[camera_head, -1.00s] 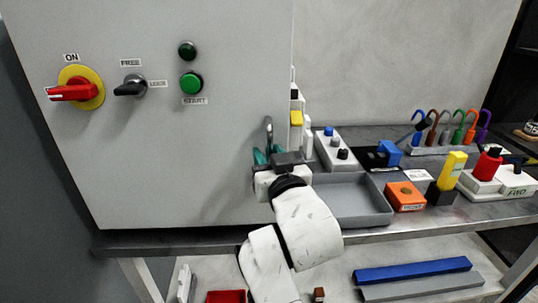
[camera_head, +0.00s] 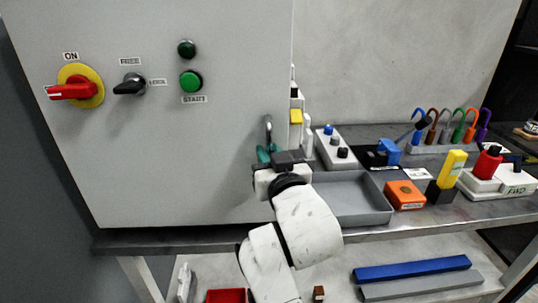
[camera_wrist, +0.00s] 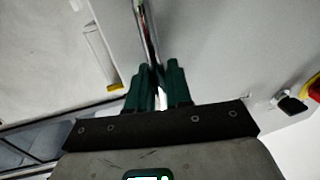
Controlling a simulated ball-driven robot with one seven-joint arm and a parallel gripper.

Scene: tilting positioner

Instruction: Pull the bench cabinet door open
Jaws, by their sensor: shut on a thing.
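The bench cabinet door (camera_head: 140,170) is a large light grey panel on the left in the head view. I see no clear gap at its right edge. Its upright metal handle (camera_head: 268,128) is near that edge, and its bar also shows in the wrist view (camera_wrist: 147,32). My gripper (camera_head: 268,154) is at the lower part of the handle. In the wrist view its green fingers (camera_wrist: 158,82) are closed on the bar. The wrist and the fingers hide the handle's lower end.
The door carries a red-and-yellow switch (camera_head: 80,87), a black knob (camera_head: 130,85) and a green button (camera_head: 191,82). Right of my gripper, the bench holds a grey tray (camera_head: 350,219), an orange box (camera_head: 404,195) and several hooks. The bench edge runs below the cabinet.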

